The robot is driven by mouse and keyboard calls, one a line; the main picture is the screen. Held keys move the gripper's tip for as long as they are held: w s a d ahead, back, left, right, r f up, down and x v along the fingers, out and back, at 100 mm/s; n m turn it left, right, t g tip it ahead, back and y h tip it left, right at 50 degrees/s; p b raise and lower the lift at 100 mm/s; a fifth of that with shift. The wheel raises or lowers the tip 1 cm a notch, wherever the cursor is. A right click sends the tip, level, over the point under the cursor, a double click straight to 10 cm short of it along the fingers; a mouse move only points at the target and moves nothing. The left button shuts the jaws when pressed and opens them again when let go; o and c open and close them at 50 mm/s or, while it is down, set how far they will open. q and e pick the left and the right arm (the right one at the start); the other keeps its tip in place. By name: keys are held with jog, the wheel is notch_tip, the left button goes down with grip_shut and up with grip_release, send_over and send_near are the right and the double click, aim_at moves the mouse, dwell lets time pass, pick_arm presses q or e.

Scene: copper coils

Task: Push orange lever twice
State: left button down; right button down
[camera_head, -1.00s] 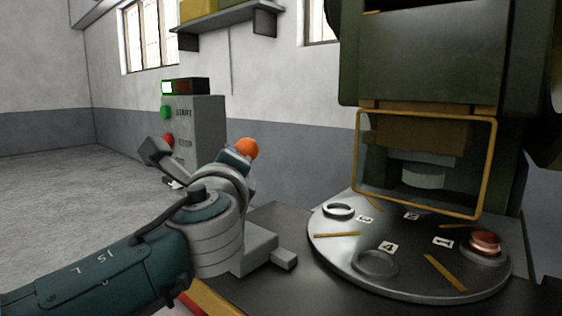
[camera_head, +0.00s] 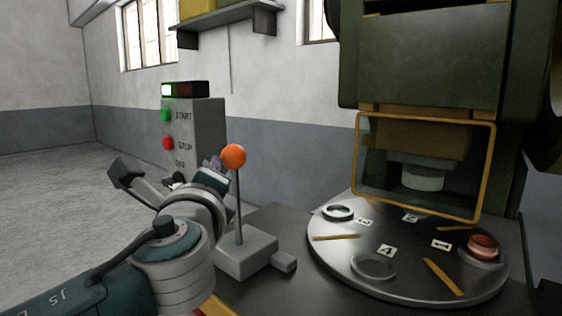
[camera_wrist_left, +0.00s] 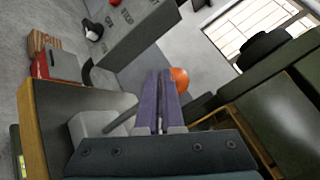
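The orange lever knob (camera_head: 233,155) sits on a thin upright rod rising from a grey base block (camera_head: 246,256) on the dark table. My left gripper (camera_head: 216,163) is just left of the rod, partly hidden by my own wrist. In the left wrist view its two purple fingers (camera_wrist_left: 161,92) lie together with only a thin line between them and hold nothing visible. There the orange knob (camera_wrist_left: 180,79) shows just right of the fingertips; whether they touch cannot be told. My right gripper is not in view.
A round numbered turntable (camera_head: 340,262) carries grey rings and a copper coil (camera_head: 484,246), right of the lever. A green press with a yellow-framed guard (camera_head: 357,165) stands behind it. A grey START/STOP control box (camera_head: 205,125) with a lit green lamp stands behind my left arm.

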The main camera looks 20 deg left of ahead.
pick_arm(q)
jog(key=s, duration=0.1)
jog(key=s+a, duration=0.1)
jog(key=s+f+p, duration=0.1)
jog(key=s, duration=0.1)
jog(key=shift+a, duration=0.25)
dwell(0.4)
jog(key=s, duration=0.1)
jog(key=s+a, duration=0.1)
jog(key=s, duration=0.1)
jog(key=s+a+f, duration=0.1)
jog(key=shift+s+p, duration=0.2)
jog(key=shift+p, duration=0.1)
dwell(0.7)
